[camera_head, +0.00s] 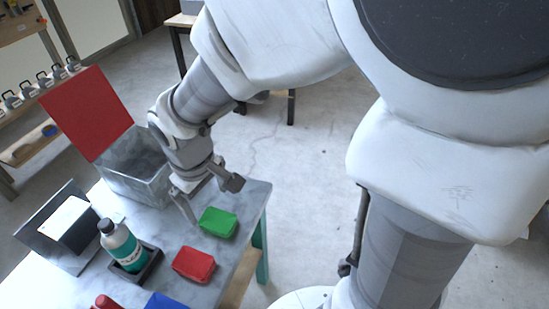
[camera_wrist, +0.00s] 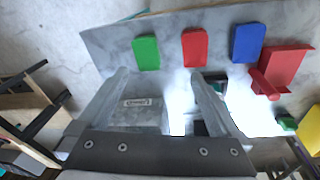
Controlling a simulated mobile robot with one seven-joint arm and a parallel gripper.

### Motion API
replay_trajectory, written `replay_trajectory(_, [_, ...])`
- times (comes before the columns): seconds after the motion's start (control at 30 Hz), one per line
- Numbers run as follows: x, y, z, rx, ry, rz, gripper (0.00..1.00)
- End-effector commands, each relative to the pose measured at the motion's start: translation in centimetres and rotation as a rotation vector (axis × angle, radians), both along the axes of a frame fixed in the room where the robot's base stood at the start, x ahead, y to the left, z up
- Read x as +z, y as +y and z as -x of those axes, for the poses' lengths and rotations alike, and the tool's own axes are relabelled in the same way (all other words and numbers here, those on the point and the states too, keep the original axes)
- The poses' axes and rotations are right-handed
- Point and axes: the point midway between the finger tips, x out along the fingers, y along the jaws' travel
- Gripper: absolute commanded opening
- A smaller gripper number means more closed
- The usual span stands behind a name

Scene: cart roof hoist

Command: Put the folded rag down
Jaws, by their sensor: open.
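Three folded-looking pads lie flat in a row on the grey marbled table (camera_head: 160,212): a green one (camera_head: 218,222), a red one (camera_head: 193,265) and a blue one (camera_head: 166,301). No label tells which is the folded rag. In the wrist view the green (camera_wrist: 146,53), red (camera_wrist: 195,47) and blue (camera_wrist: 248,42) pads lie beyond the fingertips. My gripper (camera_head: 208,196) is open and empty, above the table just behind the green pad and apart from it. In the wrist view its spread fingers (camera_wrist: 160,76) have nothing gripped between them.
A clear grey bin (camera_head: 135,175) with a red panel (camera_head: 86,113) stands at the back of the table. A bottle (camera_head: 122,246) stands in a black tray (camera_head: 150,268). A dark stand (camera_head: 50,210) is at left. Bare table surrounds the green pad.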

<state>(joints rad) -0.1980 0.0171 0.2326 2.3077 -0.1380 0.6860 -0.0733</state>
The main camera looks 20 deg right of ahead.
Motion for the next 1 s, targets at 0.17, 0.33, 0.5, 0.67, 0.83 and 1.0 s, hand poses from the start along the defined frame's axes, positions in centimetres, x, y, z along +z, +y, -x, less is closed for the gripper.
replay_trajectory(0.17, [5.1, -4.5, 1.2, -0.171, -0.102, -0.03, 1.0])
replay_trajectory(0.33, [8.9, -8.1, 3.6, -0.324, -0.188, -0.077, 1.0])
replay_trajectory(0.5, [11.6, -10.7, 6.4, -0.459, -0.267, -0.139, 1.0])
replay_trajectory(0.67, [12.8, -12.0, 8.4, -0.539, -0.312, -0.189, 1.0])
replay_trajectory(0.83, [13.2, -12.5, 9.2, -0.572, -0.328, -0.211, 1.0])
replay_trajectory(1.0, [13.2, -12.5, 9.3, -0.573, -0.329, -0.213, 1.0])
